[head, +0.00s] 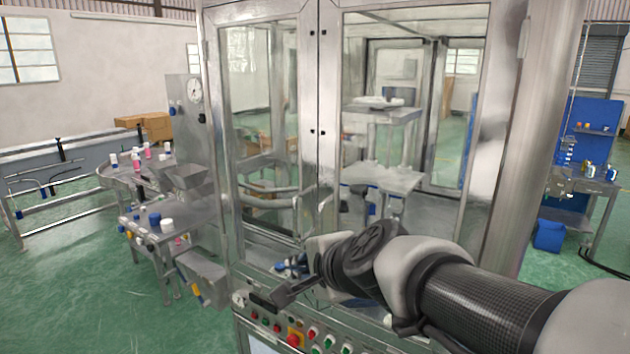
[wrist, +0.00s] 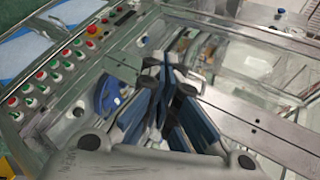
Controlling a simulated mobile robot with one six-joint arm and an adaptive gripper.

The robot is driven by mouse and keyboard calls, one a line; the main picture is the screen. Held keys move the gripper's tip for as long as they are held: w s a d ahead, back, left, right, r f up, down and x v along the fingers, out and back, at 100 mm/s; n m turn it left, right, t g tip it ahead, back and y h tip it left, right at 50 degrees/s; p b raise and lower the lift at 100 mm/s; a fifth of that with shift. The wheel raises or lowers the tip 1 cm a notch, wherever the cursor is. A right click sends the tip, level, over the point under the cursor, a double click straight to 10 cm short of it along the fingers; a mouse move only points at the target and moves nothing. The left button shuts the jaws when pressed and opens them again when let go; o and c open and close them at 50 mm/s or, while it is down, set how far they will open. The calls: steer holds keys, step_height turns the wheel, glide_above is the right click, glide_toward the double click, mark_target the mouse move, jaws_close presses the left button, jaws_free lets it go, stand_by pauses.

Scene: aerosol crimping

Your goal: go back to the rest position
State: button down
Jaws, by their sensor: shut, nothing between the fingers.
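My gripper (wrist: 165,85) shows in the wrist view with its blue-padded fingers together and nothing between them. In the head view my arm reaches in from the lower right, and my gripper (head: 290,268) is in front of the machine cabinet (head: 310,130), just above its control panel. The fingers are small and partly hidden there. The control panel (head: 310,335) carries red and green buttons and a larger red knob on a yellow base. The panel also shows in the wrist view (wrist: 60,75), left of the fingers.
The steel-framed cabinet doors with clear panes stand close to my arm. A side table (head: 190,215) with cans and caps is at the left. A guard rail (head: 60,170) stands farther left. A blue workstation (head: 590,150) is at the right. Green floor is free at the lower left.

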steer(key=s+d+f+n+g+h+b, duration=0.1)
steer(key=s+d+f+n, duration=0.3)
steer(key=s, duration=0.4)
steer(key=s+d+f+n+g+h+b, duration=0.1)
steer(key=s+d+f+n+g+h, duration=0.1)
steer(key=s+d+f+n, duration=0.3)
steer(key=s+d+f+n+g+h+b, duration=0.1)
steer(key=s+d+f+n, duration=0.3)
steer(key=s, duration=0.8)
steer(key=d+f+g+h, duration=0.1)
steer(key=d+f, duration=0.1)
steer(key=d, duration=0.1)
steer(key=shift+s+f+b, duration=0.15)
steer(key=shift+s+b, duration=0.15)
steer(key=shift+b, duration=0.05)
